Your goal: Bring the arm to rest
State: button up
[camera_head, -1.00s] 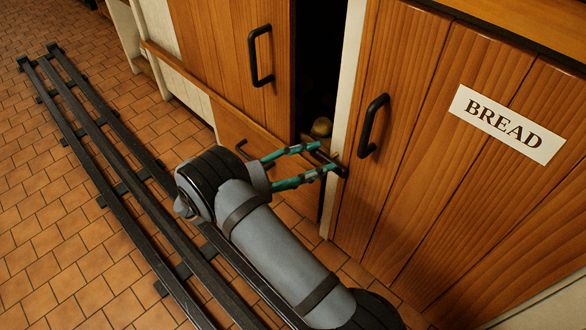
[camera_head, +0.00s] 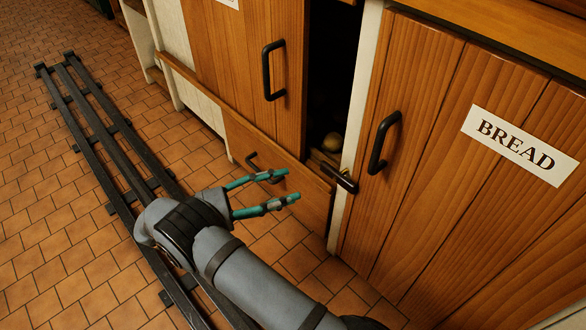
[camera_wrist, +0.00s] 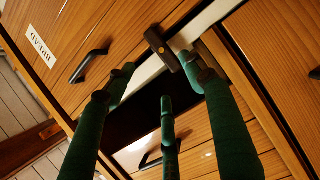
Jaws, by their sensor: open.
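My gripper (camera_head: 290,187) is open, with its green fingers apart and nothing between them. It is in front of the wooden cabinet fronts, left of a dark latch-like bar (camera_head: 340,178) on the white post and apart from it. In the wrist view the green fingers spread across the picture, and the dark bar (camera_wrist: 163,48) shows beyond them. My grey arm reaches in from the bottom of the head view.
The door labelled BREAD (camera_head: 460,150) is at right, with a black handle (camera_head: 384,142). A dark opening (camera_head: 330,80) beside the left door (camera_head: 245,60) holds a round yellowish thing (camera_head: 331,142). Tiled floor (camera_head: 60,240) is clear beside the rail (camera_head: 98,140).

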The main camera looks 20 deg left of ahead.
aim_at(335, 177)
jog(key=x, duration=1.1)
jog(key=shift+w+d, duration=0.1)
jog(key=shift+d, duration=0.1)
jog(key=shift+w+d+f, duration=0.1)
jog(key=shift+w+d, duration=0.15)
jog(key=shift+b, duration=0.75)
jog(key=shift+m, duration=0.3)
jog(key=shift+r, duration=0.25)
